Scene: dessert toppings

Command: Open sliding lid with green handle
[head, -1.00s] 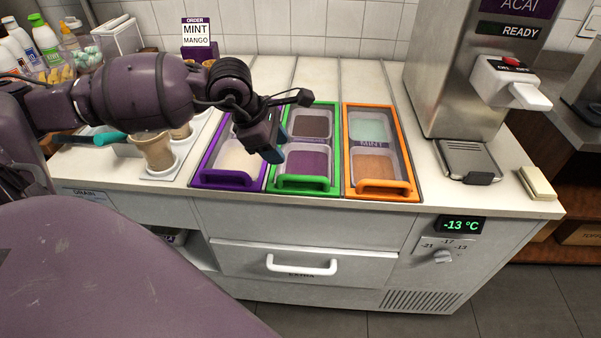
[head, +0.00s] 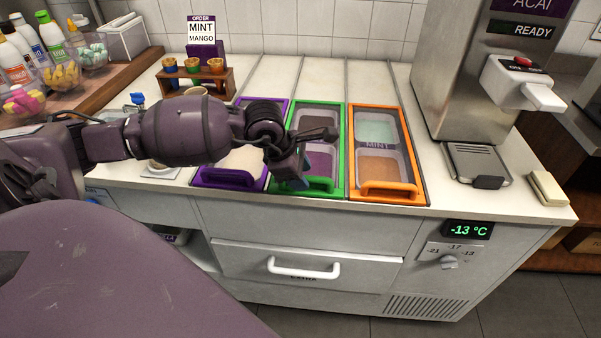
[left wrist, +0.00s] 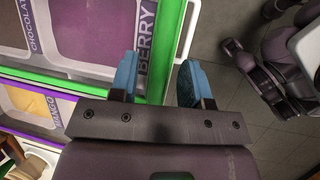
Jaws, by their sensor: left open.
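The green-framed sliding lid (head: 342,160) lies in the counter top, between a purple-framed and an orange-framed lid. Its green handle (head: 322,187) is at the front edge, partly hidden by my left gripper. Dark and purple contents show through its clear panes. My left gripper (head: 294,178) is open and empty, its blue fingertips over the front left of the green lid. In the left wrist view my left gripper (left wrist: 160,76) has its fingers apart, with the green frame (left wrist: 168,35) and counter edge showing between them. Whether the fingers touch the handle cannot be told.
The purple lid (head: 228,178) is left and the orange lid (head: 388,190) right of the green one. An acai machine (head: 470,85) stands at right. A white drawer handle (head: 303,268) sticks out below.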

